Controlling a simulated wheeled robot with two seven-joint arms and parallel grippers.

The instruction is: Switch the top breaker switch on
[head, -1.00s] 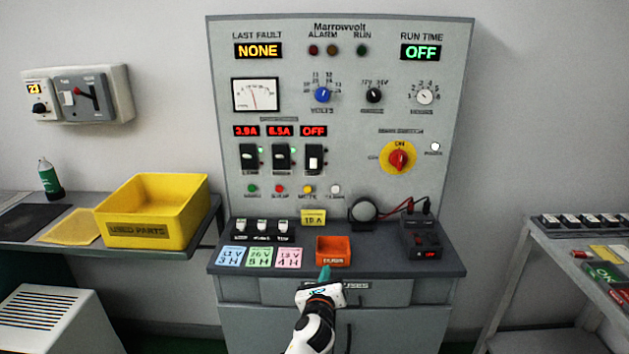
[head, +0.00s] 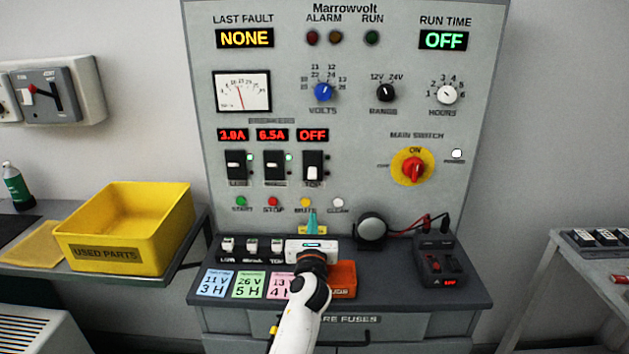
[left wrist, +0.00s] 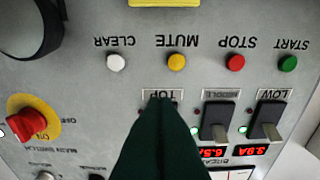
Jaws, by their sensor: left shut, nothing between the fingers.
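The top breaker switch (head: 313,167) is the rightmost of three on the panel. Its white lever sits low and the display above it (head: 313,135) reads OFF. The middle switch (head: 274,166) and low switch (head: 236,166) have lit displays with readings and green lamps. My left gripper (head: 312,212) is shut and empty, its teal fingers pointing up below the top switch, in front of the panel's lower part. My right gripper is not in view.
Push buttons, including the red stop button (head: 273,202), line the panel below the switches. The red main switch (head: 413,168) is to the right.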

